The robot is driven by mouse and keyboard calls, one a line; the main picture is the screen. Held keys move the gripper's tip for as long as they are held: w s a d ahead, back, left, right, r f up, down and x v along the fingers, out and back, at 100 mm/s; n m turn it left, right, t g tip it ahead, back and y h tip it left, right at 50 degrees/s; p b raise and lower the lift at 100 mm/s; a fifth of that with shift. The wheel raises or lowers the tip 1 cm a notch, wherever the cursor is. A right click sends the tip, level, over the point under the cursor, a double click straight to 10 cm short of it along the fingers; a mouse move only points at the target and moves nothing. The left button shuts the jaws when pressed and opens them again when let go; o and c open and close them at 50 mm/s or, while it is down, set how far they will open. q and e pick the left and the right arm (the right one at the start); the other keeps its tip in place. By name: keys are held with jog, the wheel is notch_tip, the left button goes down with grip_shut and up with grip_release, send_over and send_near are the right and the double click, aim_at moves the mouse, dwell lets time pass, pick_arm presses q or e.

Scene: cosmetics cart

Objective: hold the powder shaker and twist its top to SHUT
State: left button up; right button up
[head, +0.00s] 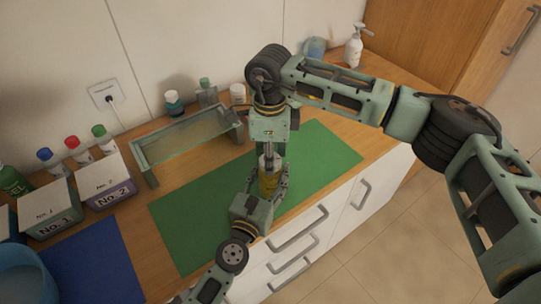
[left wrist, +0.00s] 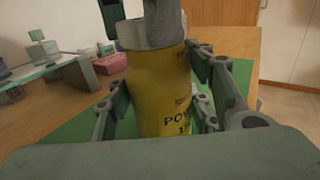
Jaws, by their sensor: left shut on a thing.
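The yellow powder shaker (head: 268,186) stands upright over the green mat (head: 318,158). My left gripper (head: 270,177) is shut on its body, a finger on each side. In the left wrist view the yellow body (left wrist: 160,88) with black lettering fills the middle, and its grey top (left wrist: 152,34) is at the upper edge. My right gripper (head: 269,148) points down from above, right over the shaker's top. Its dark fingers show only partly at the top of the left wrist view, so I cannot tell whether they grip the top. The setting marks on the top are not readable.
A glass-topped stand (head: 187,137) is behind the mat. Boxes No. 1 (head: 50,208) and No. 2 (head: 104,182), several bottles and a blue mat (head: 92,262) are at the left. The mat's right part is clear.

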jog(key=m, duration=0.6)
jog(key=shift+s+a+m, duration=0.15)
jog(key=shift+a+m, duration=0.1)
jog(key=shift+m, duration=0.05)
jog(key=m, duration=0.5)
jog(key=shift+a+m, duration=0.1)
jog(key=shift+m, duration=0.2)
pick_arm(q)
jog(key=shift+d, duration=0.1)
pick_arm(e)
jog(key=o, duration=1.1)
jog(key=shift+w, duration=0.25)
jog(key=shift+r, duration=0.25)
notch_tip(320, 180, up, 12)
jog(key=shift+f, duration=0.25)
